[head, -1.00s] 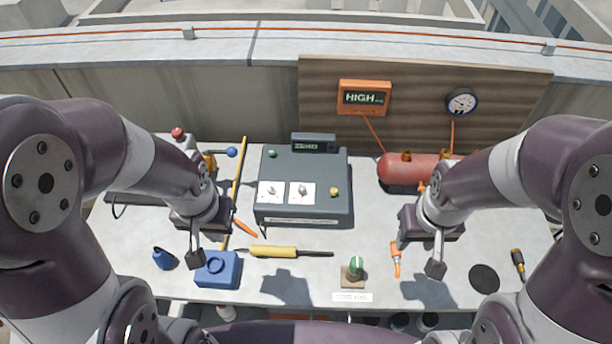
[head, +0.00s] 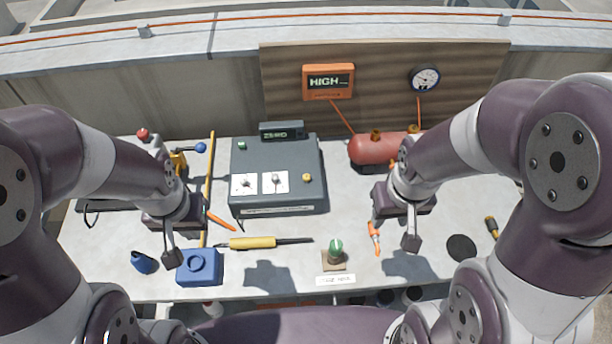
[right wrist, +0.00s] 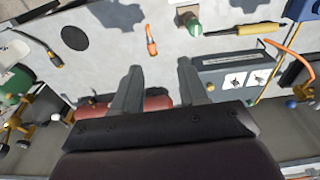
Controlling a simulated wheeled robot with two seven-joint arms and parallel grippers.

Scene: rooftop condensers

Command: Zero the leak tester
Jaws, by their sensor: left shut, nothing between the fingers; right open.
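The leak tester (head: 275,158) is a dark grey box at the middle back of the bench. Its top display (head: 282,131) appears to read "ZERO". Two switches on white plates (head: 260,184), a green button (head: 242,146) and a yellow knob (head: 307,178) show on its face. In the right wrist view the tester (right wrist: 225,65) lies to the right. My left gripper (head: 170,258) is shut and empty, above the bench by the blue block. My right gripper (head: 411,243) is open and empty above the bench, right of the tester; its fingers show in the right wrist view (right wrist: 160,90).
An orange display reading "HIGH" (head: 328,82) and a round gauge (head: 425,78) are on the back board. A red tank (head: 372,149) stands behind my right gripper. A blue block (head: 200,268), yellow-handled tool (head: 252,242), green knob (head: 336,247) and orange tool (head: 374,238) occupy the front.

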